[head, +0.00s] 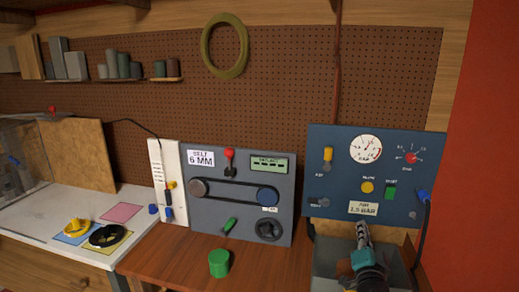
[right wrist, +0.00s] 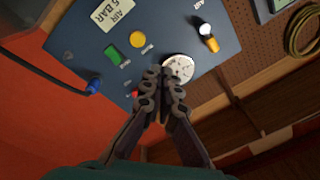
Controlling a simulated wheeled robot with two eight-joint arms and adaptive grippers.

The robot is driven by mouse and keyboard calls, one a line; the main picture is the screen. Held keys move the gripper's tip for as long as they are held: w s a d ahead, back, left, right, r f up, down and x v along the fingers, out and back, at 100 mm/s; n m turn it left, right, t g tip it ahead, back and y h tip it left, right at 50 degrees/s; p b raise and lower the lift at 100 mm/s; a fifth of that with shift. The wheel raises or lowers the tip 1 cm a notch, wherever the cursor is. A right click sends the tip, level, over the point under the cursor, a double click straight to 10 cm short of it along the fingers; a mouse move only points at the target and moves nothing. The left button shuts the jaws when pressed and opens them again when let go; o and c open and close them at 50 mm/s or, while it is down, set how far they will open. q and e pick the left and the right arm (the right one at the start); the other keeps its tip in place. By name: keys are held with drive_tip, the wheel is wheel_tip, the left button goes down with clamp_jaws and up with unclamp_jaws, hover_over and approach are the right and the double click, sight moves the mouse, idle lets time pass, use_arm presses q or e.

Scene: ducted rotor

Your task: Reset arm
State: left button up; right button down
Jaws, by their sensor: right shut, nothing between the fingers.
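My right gripper (head: 362,230) points up in front of the lower part of the blue air panel (head: 330,170) in the head view. Its fingers are shut with nothing between them. In the right wrist view the closed fingertips (right wrist: 161,72) overlap the edge of the white gauge (right wrist: 178,68) on the tilted panel (right wrist: 75,40). I cannot tell from these frames how far the fingertips are from the panel. My left gripper is not in view.
Yellow and black rings (head: 108,236) lie on mats at far left.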

drive_tip(key=s+a+f+n+g+y, duration=0.5)
drive_tip(key=s+a+f+n, duration=0.25)
drive_tip(key=s+a, duration=0.2)
drive_tip(key=s+a+f+n+g, duration=0.1)
drive_tip(key=s+f+n+g, duration=0.1)
drive_tip(key=s+f, duration=0.3)
drive_tip(key=s+f+n+g, duration=0.3)
drive_tip(key=s+f+g, duration=0.1)
drive_tip(key=s, duration=0.7)
drive_tip(key=shift+s+a+f+g+h, duration=0.3)
drive_tip(key=shift+s+a+f+g, duration=0.05)
drive_tip(key=shift+s+a+g, duration=0.05)
